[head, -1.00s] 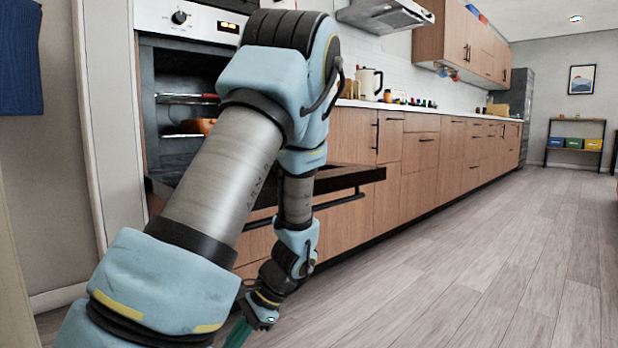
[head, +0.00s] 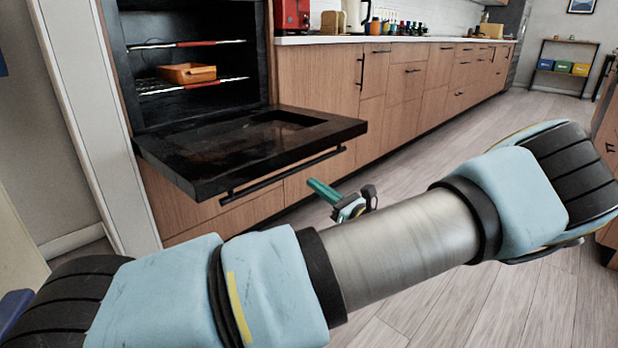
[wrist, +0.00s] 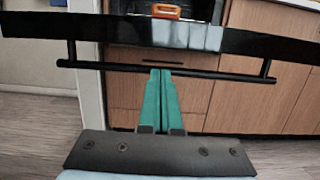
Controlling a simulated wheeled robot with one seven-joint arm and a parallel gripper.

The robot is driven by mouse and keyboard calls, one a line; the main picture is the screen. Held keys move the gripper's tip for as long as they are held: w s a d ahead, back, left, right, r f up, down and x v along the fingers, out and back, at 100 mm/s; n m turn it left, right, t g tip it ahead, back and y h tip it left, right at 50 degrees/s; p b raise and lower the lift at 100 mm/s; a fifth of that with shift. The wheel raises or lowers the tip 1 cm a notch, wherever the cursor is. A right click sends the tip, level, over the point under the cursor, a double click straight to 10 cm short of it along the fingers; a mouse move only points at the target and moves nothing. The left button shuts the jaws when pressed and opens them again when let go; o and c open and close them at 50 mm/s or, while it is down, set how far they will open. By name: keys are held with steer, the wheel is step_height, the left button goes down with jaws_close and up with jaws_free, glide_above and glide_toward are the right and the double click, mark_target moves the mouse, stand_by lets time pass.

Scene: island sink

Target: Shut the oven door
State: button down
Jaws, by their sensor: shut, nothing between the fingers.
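The black oven door (head: 225,150) hangs open, lying about level in front of the oven cavity (head: 185,60). Its handle bar (head: 280,176) runs along the door's outer edge. In the wrist view the door's edge (wrist: 250,42) and the handle (wrist: 215,73) cross the upper part of the picture. My gripper (head: 318,188) has green fingers and is shut and empty, in front of the door near the right end of the handle in the head view. In the wrist view the fingertips (wrist: 161,72) overlap the handle's middle; whether they touch it I cannot tell.
An orange dish (head: 187,73) sits on a rack inside the oven. Wooden cabinets (head: 375,95) with a counter run to the right of the oven. A pale wall panel (head: 90,110) stands to the left. The wooden floor (head: 450,150) is clear.

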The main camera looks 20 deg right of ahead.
mark_target(294, 169)
steer(key=b+x, duration=0.1)
steer(key=x, duration=0.7)
steer(key=shift+w+a+r, duration=0.1)
steer(key=shift+w+a, duration=0.05)
